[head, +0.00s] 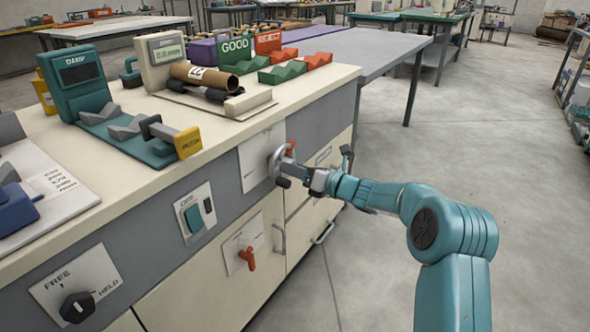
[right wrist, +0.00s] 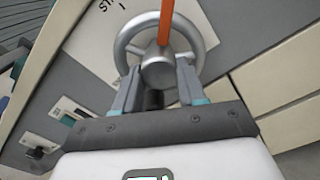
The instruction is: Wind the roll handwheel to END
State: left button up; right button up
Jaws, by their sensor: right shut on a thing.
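The grey roll handwheel (head: 275,163) stands out from a white plate (head: 256,152) on the cabinet's front. It also shows in the right wrist view (right wrist: 127,42), with a round hub and an orange pointer (right wrist: 165,22) over it. Part of a label reading "STA" shows on the plate; no END mark is readable. The gripper hides part of the rim. My left gripper is not in view.
An orange lever (head: 247,258) and a drawer handle (head: 280,237) sit below the wheel. A teal switch (head: 194,219) and a FREE/HELD knob (head: 77,307) are left along the front. A roll (head: 205,77) lies on the countertop device.

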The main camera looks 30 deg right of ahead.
jog(key=n+p, duration=0.5)
jog(key=n, duration=0.4)
jog(key=n+p, duration=0.6)
jog(key=n, duration=0.3)
jog(key=n+p, duration=0.6)
jog(key=n, duration=0.4)
jog(key=shift+d+r, duration=0.15)
jog(key=shift+d, duration=0.1)
dwell(1.2)
dwell(0.3)
jog(key=o, duration=1.1)
jog(key=shift+p, duration=0.3)
jog(key=shift+c, duration=0.2)
